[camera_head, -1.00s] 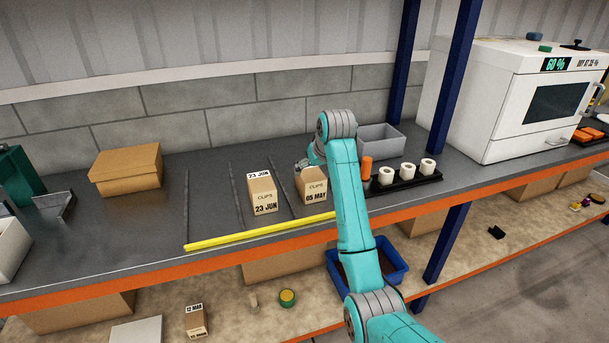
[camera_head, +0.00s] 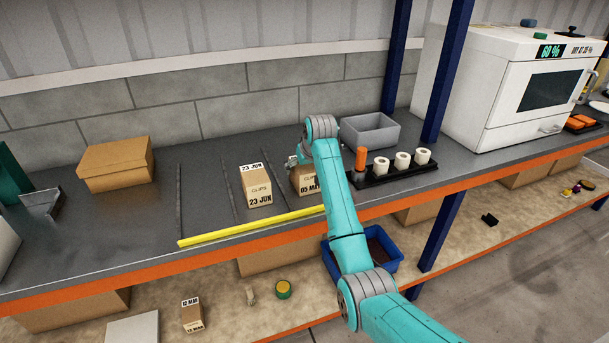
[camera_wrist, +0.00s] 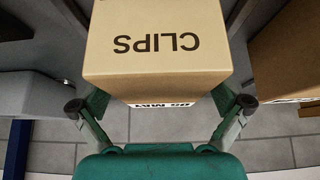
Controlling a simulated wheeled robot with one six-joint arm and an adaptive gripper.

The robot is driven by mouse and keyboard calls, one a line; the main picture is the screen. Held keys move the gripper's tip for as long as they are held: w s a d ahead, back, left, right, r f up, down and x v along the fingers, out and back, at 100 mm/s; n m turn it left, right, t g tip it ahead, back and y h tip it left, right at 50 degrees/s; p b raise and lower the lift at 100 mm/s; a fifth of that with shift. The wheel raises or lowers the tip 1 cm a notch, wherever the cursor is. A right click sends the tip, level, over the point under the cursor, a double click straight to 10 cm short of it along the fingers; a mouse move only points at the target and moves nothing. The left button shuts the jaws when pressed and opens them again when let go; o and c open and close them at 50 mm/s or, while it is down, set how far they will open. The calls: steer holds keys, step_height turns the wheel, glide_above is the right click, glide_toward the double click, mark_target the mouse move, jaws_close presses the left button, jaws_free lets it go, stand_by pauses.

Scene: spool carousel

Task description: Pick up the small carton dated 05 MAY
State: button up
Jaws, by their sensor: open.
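The small carton dated 05 MAY (camera_head: 304,187) stands on the grey counter behind the yellow strip, its right part hidden by my arm. In the wrist view the carton (camera_wrist: 155,45) fills the top middle, with CLIPS upside down and a date label partly seen on its lower face. My gripper (camera_wrist: 161,102) is open, one finger on each side of the carton; I cannot tell whether they touch it. In the head view my gripper (camera_head: 298,160) is at the carton's back and top, partly hidden. A similar carton dated 23 JUN (camera_head: 256,186) stands to its left.
Thin dark dividers (camera_head: 236,187) lie on the counter beside the cartons. A yellow strip (camera_head: 250,227) runs along the front. A grey bin (camera_head: 370,131) and a black tray (camera_head: 400,174) with white rolls stand to the right. A larger box (camera_head: 115,163) stands at the left.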

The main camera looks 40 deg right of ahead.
steer(key=shift+w+f, duration=0.25)
steer(key=shift+f, duration=0.15)
steer(key=c, duration=1.5)
steer(key=shift+r, duration=0.1)
steer(key=shift+c, duration=0.2)
